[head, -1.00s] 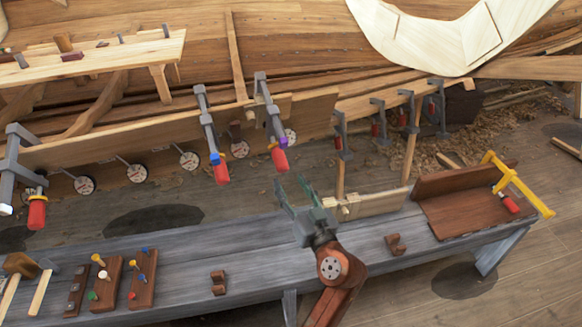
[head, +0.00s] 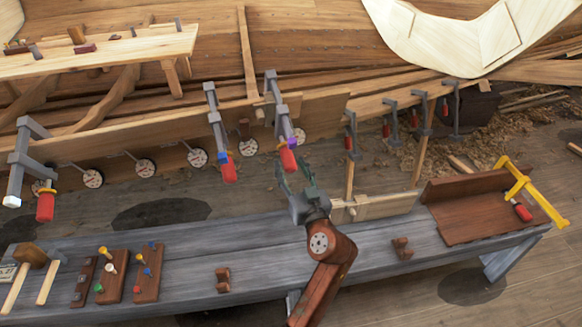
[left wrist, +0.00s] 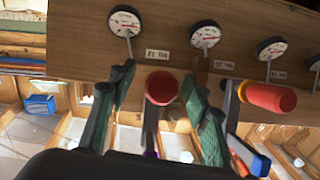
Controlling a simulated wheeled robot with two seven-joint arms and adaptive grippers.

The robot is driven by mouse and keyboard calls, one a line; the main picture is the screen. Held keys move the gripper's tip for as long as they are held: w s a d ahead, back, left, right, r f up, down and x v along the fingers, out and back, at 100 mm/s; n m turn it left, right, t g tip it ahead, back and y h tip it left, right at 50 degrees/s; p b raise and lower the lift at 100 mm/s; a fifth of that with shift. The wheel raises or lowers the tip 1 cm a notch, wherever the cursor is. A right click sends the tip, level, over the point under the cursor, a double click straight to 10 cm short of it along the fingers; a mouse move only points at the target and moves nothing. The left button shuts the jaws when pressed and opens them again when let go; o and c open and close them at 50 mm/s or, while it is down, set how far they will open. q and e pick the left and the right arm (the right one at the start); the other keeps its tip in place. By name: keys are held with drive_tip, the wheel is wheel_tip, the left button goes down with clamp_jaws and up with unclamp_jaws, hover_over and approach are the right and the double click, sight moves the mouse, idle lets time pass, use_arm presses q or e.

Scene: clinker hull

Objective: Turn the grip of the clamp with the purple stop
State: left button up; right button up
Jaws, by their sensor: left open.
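The clamp with the purple stop (head: 282,122) hangs on the plank, rightmost of three large clamps. Its red grip (head: 287,160) points down, with the purple stop (head: 291,143) just above it. My left gripper (head: 296,178) is open at the lower end of this grip. In the left wrist view the grip (left wrist: 162,88) appears end-on between the two green fingers (left wrist: 158,95), with a gap on each side. A bit of purple (left wrist: 150,154) shows below it. My right gripper is not in view.
The neighbouring clamp with the blue stop (head: 220,140) hangs close on the left; its red grip (left wrist: 270,97) is right of my fingers in the wrist view. Round dials (head: 197,158) line the plank. A grey bench (head: 190,240) with pegged blocks stands below.

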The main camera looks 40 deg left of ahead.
use_arm(q)
drive_tip(key=shift+a, duration=0.1)
drive_tip(key=shift+c, duration=0.2)
drive_tip(key=c, duration=1.1)
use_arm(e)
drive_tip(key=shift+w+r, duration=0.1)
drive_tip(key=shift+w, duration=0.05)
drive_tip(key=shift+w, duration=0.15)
use_arm(q)
drive_tip(key=m+g+y+p, duration=0.1)
drive_tip(key=m+g+p, duration=0.1)
drive_tip(key=shift+r+m+y, duration=0.1)
drive_tip(key=shift+m+y, duration=0.3)
drive_tip(key=shift+s+m+g+y+p, duration=0.1)
drive_tip(key=shift+m+g+y+p, duration=0.55)
drive_tip(key=shift+m, duration=0.65)
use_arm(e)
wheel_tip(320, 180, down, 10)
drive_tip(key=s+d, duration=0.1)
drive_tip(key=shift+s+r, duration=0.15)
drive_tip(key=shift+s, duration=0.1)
